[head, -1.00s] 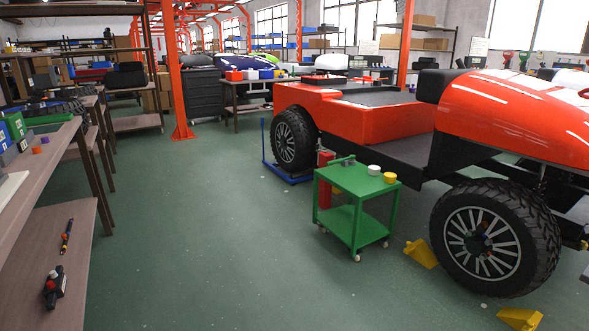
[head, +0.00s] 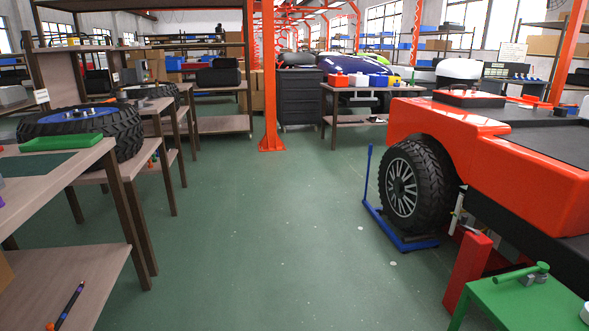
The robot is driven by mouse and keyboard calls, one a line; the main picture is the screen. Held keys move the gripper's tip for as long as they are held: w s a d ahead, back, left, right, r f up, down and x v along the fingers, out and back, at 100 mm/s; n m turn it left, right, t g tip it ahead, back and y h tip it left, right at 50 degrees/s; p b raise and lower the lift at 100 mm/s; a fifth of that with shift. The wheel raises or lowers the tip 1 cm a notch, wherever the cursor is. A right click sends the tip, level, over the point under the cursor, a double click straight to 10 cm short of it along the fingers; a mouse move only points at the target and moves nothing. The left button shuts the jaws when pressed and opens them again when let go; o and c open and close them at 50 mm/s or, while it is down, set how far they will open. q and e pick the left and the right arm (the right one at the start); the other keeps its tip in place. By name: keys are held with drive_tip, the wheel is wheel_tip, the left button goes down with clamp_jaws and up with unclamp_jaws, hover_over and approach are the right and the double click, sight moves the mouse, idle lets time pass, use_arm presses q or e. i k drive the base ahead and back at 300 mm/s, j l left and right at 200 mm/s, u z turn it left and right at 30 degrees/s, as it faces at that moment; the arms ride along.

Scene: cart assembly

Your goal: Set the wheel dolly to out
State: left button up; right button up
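The wheel dolly (head: 404,242) is a low blue frame with an upright blue handle post at its left end. It stands on the green floor at the right, by the rear of the red car (head: 520,150). A black tyre with a grey spoked wheel (head: 402,188) stands upright over the dolly, at the car's rear corner. I cannot tell whether the wheel rests on the dolly or is fixed to the car. Neither of my grippers shows in the head view.
A green cart (head: 520,302) and a red post-like stand (head: 467,268) are at the lower right. Workbenches (head: 70,160) with a tyre line the left. An orange column (head: 269,80) and a dark tool cabinet (head: 298,98) stand ahead. The middle floor is clear.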

sight(418, 184)
drive_tip(key=i+j+z, duration=0.2)
drive_tip(key=i, duration=2.25)
